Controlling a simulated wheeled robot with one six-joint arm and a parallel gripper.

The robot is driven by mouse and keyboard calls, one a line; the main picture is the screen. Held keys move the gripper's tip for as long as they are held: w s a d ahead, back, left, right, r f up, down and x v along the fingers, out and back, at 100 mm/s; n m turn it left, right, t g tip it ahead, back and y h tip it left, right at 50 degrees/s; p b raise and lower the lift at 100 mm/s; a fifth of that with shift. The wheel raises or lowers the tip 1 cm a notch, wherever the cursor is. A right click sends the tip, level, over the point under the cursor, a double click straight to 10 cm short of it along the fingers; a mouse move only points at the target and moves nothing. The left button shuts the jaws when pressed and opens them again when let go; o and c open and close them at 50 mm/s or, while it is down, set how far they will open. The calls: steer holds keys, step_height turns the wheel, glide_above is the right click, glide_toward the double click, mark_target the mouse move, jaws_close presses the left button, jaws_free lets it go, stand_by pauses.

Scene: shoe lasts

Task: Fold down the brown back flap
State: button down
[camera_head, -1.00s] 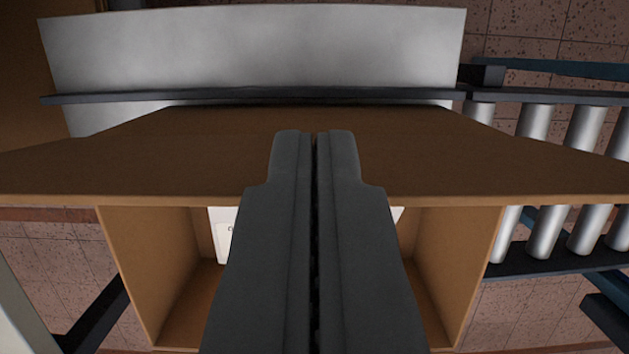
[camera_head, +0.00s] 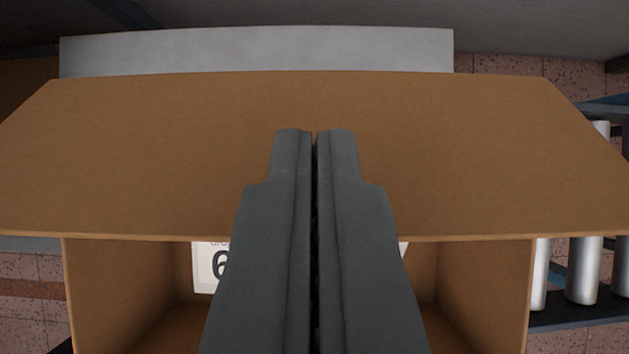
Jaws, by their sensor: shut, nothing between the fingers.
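A wide brown cardboard flap (camera_head: 170,150) spans most of the camera_head view. Its lower edge in the picture crosses in front of the far part of an open brown box (camera_head: 95,290). My gripper (camera_head: 314,135) is shut and empty, its two dark fingers side by side at the middle of the view. The fingertips overlap the flap in the picture; I cannot tell whether they touch it. My fingers hide the middle of the box and part of the flap's lower edge.
A white label (camera_head: 207,270) with dark print shows inside the box, partly hidden by my fingers. A grey metal panel (camera_head: 255,50) stands behind the flap. Metal conveyor rollers (camera_head: 583,270) are at the right. Speckled tile lies beyond.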

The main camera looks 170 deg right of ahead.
steer(key=s+d+f, duration=0.1)
steer(key=s+f, duration=0.5)
steer(key=f, duration=0.2)
steer(key=shift+s+d+f, duration=0.15)
steer(key=shift+s+f, duration=0.1)
steer(key=shift+s, duration=0.1)
steer(key=shift+w, duration=0.15)
stand_by(0.5)
steer(key=shift+w+f, duration=0.25)
steer(key=shift+w, duration=0.35)
steer(key=shift+r, duration=0.1)
steer(key=s+d+r+m+t, duration=0.1)
steer(key=s+d+r+t, duration=0.3)
steer(key=s+r, duration=0.3)
steer(key=s+d+r+m+t+h, duration=0.1)
steer(key=s+d+r+t, duration=0.4)
steer(key=r, duration=1)
steer(key=s+t, duration=0.1)
steer(key=s, duration=0.2)
steer(key=shift+d+r, duration=0.2)
steer(key=shift+r, duration=0.15)
